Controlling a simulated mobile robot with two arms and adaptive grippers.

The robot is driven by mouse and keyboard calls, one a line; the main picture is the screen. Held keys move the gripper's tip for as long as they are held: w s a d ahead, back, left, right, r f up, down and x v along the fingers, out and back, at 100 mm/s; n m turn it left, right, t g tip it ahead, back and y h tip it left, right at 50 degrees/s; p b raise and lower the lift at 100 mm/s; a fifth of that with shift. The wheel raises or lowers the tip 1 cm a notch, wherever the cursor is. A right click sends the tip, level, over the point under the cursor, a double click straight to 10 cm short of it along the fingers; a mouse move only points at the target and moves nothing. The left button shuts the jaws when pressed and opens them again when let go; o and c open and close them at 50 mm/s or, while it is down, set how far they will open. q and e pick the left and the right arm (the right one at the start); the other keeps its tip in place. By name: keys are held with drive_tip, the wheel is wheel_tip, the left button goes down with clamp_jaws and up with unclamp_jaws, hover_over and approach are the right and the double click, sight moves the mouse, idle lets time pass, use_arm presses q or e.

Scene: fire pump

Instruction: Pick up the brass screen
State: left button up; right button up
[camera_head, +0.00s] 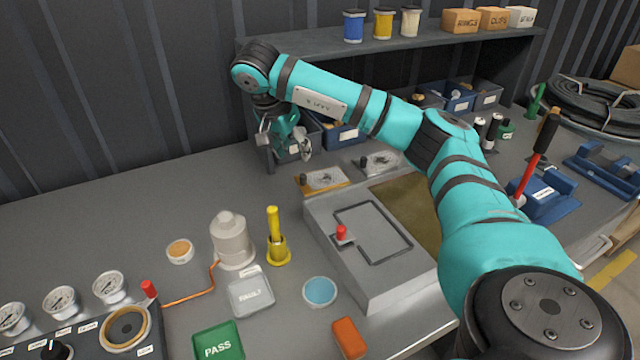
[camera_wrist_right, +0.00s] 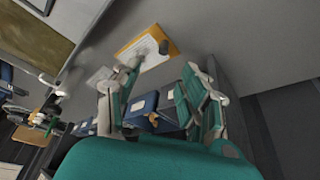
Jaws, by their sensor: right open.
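A small round dish holding an orange-brown, brass-like disc (camera_head: 180,249) sits on the grey bench left of the grey pump body (camera_head: 231,240); it may be the brass screen, but I cannot tell for certain. A brass-coloured ring with a dark centre (camera_head: 125,328) sits on the gauge panel at the lower left. My right gripper (camera_head: 287,148) is open and empty, raised near the shelf, apart from both. Its spread fingers also show in the right wrist view (camera_wrist_right: 162,85). My left gripper is out of view.
A grey box with a red knob (camera_head: 341,233) stands mid-bench under my right arm. A yellow post (camera_head: 274,237), a PASS tray (camera_head: 218,343), a FAULT tray (camera_head: 251,294), a blue dish (camera_head: 320,291) and an orange block (camera_head: 349,338) stand nearby. The left rear bench is clear.

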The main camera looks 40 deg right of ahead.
hover_over(303, 175)
drive_tip(key=s+a, duration=0.1)
drive_tip(key=a, duration=0.1)
wheel_tip(303, 175, down, 5)
drive_tip(key=shift+s+a+r, duration=0.1)
drive_tip(key=shift+s+r, duration=0.05)
drive_tip(key=shift+w+p+x, duration=0.15)
drive_tip(key=shift+p+x, duration=0.15)
drive_tip(key=shift+x, duration=1.05)
drive_tip(key=shift+w+p+x, duration=0.15)
drive_tip(key=shift+p+x, duration=0.15)
drive_tip(key=shift+x, duration=1.1)
drive_tip(key=shift+r, duration=0.1)
clamp_jaws()
